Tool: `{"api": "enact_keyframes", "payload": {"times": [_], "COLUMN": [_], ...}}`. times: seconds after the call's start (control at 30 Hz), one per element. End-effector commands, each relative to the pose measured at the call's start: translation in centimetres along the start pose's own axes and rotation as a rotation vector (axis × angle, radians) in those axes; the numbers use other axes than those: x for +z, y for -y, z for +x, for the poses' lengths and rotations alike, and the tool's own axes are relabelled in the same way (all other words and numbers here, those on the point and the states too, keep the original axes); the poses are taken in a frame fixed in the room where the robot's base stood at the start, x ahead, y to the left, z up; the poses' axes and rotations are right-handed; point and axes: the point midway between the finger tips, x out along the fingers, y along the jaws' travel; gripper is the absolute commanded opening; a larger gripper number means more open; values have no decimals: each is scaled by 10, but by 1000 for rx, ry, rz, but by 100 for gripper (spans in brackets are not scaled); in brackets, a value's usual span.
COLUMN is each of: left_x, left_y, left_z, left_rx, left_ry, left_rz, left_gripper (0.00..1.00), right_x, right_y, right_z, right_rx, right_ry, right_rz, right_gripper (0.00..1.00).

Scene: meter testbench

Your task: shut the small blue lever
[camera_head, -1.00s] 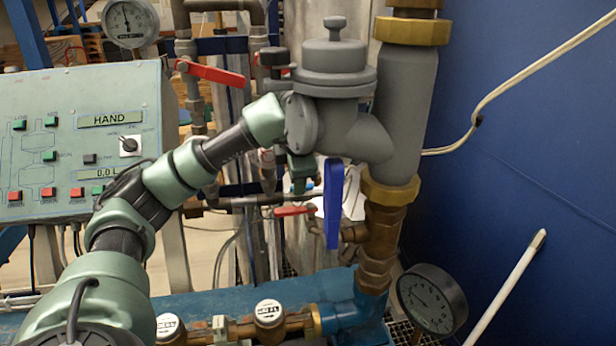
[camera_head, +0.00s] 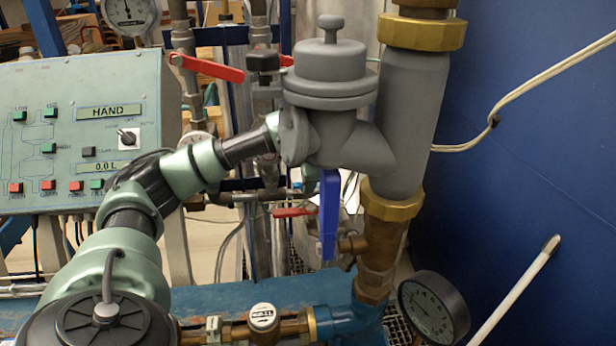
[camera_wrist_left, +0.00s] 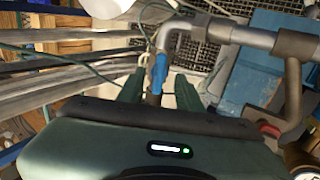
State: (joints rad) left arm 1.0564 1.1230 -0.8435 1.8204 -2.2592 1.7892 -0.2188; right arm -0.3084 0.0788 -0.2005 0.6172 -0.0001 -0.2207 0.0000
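A small blue lever (camera_wrist_left: 159,72) shows in the left wrist view, beside a grey pipe. My left gripper (camera_wrist_left: 158,86) has its two green fingers apart, one on each side of the lever, with visible gaps. I cannot tell how deep the lever lies between them. In the head view my left arm reaches behind the grey valve body (camera_head: 335,100), which hides most of the gripper. A larger blue lever (camera_head: 329,215) hangs down in front, below that valve body. I cannot make out the small lever in the head view. My right gripper is in neither view.
Red levers (camera_head: 207,67) sit on pipes behind my arm. A control panel (camera_head: 70,105) stands at the left. A brass pipe (camera_head: 378,250) and a dial gauge (camera_head: 433,307) are at the right, before a blue wall (camera_head: 540,180). The wrist view shows a grey pipe (camera_wrist_left: 245,36).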

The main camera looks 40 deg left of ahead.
Motion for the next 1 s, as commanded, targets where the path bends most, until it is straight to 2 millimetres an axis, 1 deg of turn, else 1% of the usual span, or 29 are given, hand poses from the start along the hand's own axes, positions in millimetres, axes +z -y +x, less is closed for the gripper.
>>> {"api": "enact_keyframes", "payload": {"times": [0.07, 0.17, 0.4, 0.47, 0.5, 0.53, 0.57, 0.6, 0.63, 1.0], "left_x": [0, 0, 0, 0, 0, 0, 0, 0, 0, 0], "left_y": [0, 0, 0, 0, 0, 0, 0, 0, 0, 1], "left_z": [9, 17, 22, 22, 22, 22, 22, 21, 21, 22], "left_rx": [-2, -2, 1, 1, 0, 0, 0, 0, 0, 0], "left_ry": [-2, -1, 1, 1, 1, 1, 1, 1, 1, 1], "left_rz": [0, 0, 0, 0, 0, 0, 0, 0, 0, 32], "left_gripper": [35, 35, 35, 35, 30, 22, 13, 2, 0, 0], "right_x": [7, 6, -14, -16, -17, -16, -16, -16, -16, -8], "right_y": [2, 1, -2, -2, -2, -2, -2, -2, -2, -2], "right_z": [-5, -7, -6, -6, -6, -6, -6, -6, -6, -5], "right_rx": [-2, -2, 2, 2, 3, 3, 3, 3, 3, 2], "right_ry": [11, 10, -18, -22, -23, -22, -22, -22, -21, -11], "right_rz": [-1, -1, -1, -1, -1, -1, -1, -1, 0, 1], "right_gripper": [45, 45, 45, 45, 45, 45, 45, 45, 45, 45]}}
